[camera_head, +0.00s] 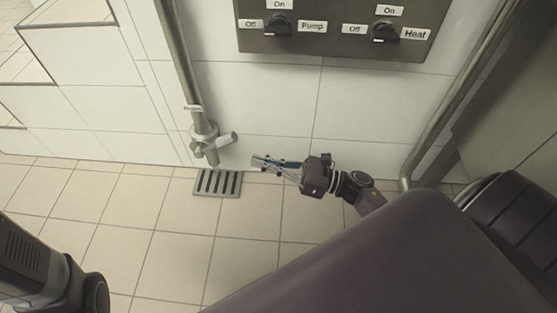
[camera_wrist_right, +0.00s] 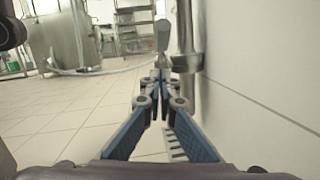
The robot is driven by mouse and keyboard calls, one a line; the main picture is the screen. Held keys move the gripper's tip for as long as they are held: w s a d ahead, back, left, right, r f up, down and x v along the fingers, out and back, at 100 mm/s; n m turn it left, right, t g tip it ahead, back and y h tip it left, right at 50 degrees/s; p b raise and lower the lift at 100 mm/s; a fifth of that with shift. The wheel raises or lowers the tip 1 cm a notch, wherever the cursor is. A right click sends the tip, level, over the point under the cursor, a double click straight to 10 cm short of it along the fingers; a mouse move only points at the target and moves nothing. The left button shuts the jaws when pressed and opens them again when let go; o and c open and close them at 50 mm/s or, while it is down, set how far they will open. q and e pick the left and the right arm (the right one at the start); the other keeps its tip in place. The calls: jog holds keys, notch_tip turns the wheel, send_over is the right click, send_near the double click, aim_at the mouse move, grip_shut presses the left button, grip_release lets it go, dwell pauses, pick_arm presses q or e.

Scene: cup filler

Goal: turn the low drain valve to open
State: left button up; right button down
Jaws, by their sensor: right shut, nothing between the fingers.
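The low drain valve (camera_head: 204,134) sits near the bottom of a metal pipe against the tiled wall, just above the floor. Its light grey lever handle (camera_head: 228,140) sticks out to the right in the head view. My right gripper (camera_head: 257,162) is shut and empty, a little right of and below the handle. In the right wrist view the fingertips (camera_wrist_right: 161,82) meet in front of the valve body (camera_wrist_right: 186,63), and the handle (camera_wrist_right: 162,34) shows above them. I cannot tell whether they touch the valve. My left gripper is out of view; only part of that arm shows.
A slotted floor drain (camera_head: 220,183) lies under the valve. A panel with Pump and Heat knobs (camera_head: 330,48) is on the wall above. Another metal pipe (camera_head: 440,120) runs down at the right. The tiled floor (camera_head: 130,230) in front is clear.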

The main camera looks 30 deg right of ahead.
aim_at(215, 145)
jog(key=w+a+r, duration=0.1)
jog(key=w+a+r+b, duration=0.1)
jog(key=w+a+r, duration=0.1)
jog(key=shift+w+a+r, duration=0.1)
jog(key=shift+w+r, duration=0.1)
jog(key=shift+r, duration=0.1)
dwell(0.3)
